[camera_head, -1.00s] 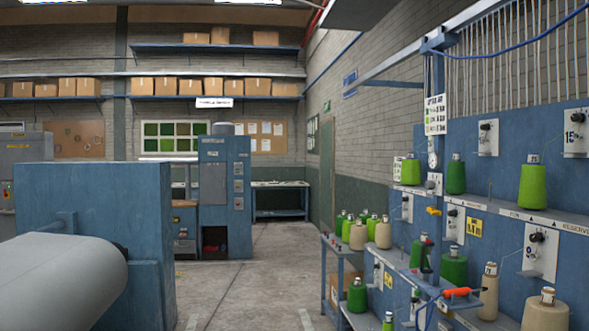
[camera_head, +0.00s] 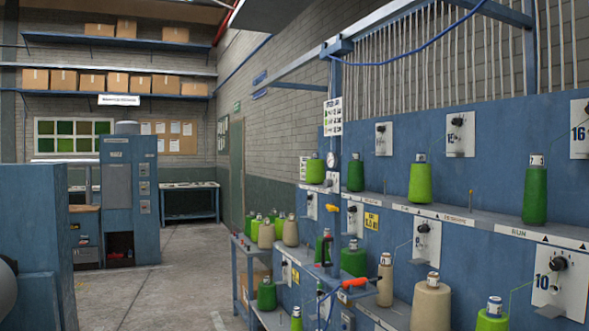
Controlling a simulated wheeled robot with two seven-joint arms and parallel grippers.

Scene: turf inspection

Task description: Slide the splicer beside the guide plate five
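An orange-red hand tool (camera_head: 354,283), which looks like the splicer, sits by the lower ledge of the blue creel at right centre. A blue hose or cord shows just below it. White guide plates with black knobs are fixed to the creel; I can read 16 (camera_head: 580,128) and 15 (camera_head: 460,134) in the upper row and 10 (camera_head: 556,280) in the row below. Smaller plates farther left carry numbers too small to read, so I cannot tell which is five. Neither of my grippers shows in the head view.
Green and beige yarn cones stand on the creel ledges (camera_head: 450,213) and on a small blue cart (camera_head: 240,268). A blue machine housing (camera_head: 35,235) stands at left. A blue cabinet (camera_head: 130,200) stands at the back. The grey floor (camera_head: 160,290) between is clear.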

